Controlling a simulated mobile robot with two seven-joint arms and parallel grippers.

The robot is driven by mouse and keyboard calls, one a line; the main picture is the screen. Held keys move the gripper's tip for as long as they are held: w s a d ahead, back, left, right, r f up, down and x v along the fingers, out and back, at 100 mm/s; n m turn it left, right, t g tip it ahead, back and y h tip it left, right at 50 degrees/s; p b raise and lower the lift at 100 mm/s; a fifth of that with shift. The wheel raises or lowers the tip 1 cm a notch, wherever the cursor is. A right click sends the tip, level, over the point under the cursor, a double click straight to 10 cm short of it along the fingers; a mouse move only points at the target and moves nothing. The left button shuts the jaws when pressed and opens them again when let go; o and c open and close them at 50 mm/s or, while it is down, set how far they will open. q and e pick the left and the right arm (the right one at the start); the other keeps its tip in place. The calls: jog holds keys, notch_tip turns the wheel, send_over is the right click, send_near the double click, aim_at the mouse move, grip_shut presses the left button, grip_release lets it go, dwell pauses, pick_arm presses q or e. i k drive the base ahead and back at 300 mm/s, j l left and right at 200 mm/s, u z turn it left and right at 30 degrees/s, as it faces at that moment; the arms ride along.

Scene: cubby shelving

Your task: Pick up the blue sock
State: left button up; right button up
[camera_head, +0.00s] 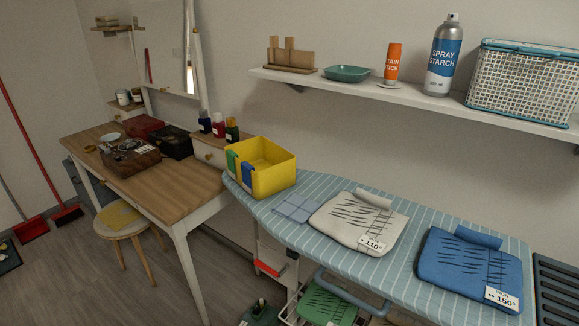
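A yellow open box (276,179) stands on the left end of the striped ironing board (296,222). A small blue item (247,172), which looks like the blue sock, hangs over the box's front rim. A green item (232,160) hangs beside it, to its left. The blue item's far end, inside the box, is hidden. Neither of my grippers is in view.
A wooden desk (185,183) with boxes adjoins at left. A shelf (415,98) with spray can and basket overhangs the board.

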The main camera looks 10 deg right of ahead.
aim_at(246, 168)
jog(key=i+j+z, duration=0.1)
jog(key=z, duration=0.25)
jog(key=i+j+z, duration=0.2)
jog(key=z, duration=0.15)
jog(key=i+j+z, duration=0.15)
jog(key=z, duration=0.2)
